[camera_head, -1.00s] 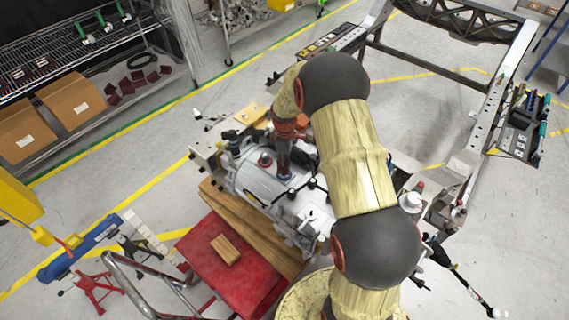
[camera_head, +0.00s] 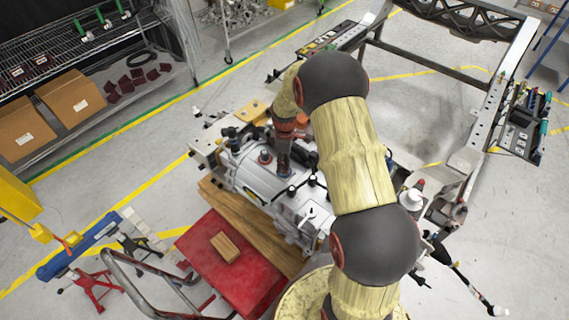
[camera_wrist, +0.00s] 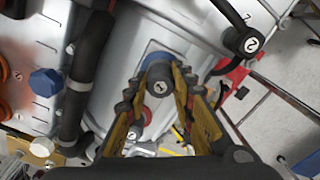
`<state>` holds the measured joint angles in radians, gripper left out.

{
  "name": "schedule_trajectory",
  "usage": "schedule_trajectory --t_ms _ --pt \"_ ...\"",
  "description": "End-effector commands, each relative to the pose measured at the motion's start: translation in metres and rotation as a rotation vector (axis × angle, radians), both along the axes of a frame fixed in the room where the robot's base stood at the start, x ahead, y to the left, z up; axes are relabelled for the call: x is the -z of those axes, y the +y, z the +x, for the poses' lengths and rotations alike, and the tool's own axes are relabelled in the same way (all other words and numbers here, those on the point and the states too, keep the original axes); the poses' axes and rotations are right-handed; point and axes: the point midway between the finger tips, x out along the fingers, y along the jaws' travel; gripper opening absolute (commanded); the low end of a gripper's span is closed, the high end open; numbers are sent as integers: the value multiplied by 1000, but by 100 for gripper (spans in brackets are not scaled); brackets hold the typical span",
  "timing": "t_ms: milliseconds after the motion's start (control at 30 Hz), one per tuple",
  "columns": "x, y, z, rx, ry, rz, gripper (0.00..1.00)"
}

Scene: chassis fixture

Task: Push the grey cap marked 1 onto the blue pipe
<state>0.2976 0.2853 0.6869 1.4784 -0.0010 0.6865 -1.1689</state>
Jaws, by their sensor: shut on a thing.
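My gripper (camera_wrist: 160,84) is shut on the grey cap marked 1 (camera_wrist: 159,88), whose number faces the wrist camera between the yellow fingers. A blue ring, seemingly the blue pipe (camera_wrist: 152,58), shows just behind the cap against the silver casing. I cannot tell how far the cap sits on the pipe, as the cap and fingers cover it. In the head view my gripper (camera_head: 283,160) reaches down to the silver casing (camera_head: 258,180); the cap cannot be made out there.
A black hose end marked 2 (camera_wrist: 249,44) is to the upper right in the wrist view. A thick black hose (camera_wrist: 86,75) and a blue hexagonal plug (camera_wrist: 45,82) are to the left. A red platform (camera_head: 205,265) with a wooden block stands beside the casing.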

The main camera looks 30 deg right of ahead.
Motion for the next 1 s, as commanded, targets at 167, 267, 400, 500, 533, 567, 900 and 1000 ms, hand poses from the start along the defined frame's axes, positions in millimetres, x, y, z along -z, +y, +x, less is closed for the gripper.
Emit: schedule_trajectory --t_ms 167,267,400,500,533,567,900,1000 --pt "5 0 -1 0 3 1 15" --pt "7 0 -1 0 3 1 15" --pt "8 0 -1 0 3 1 29" --pt "7 0 -1 0 3 1 35" --pt "7 0 -1 0 3 1 37" --pt "7 0 -1 0 3 1 38" --pt "7 0 -1 0 2 1 46" --pt "6 0 -1 0 2 1 46"
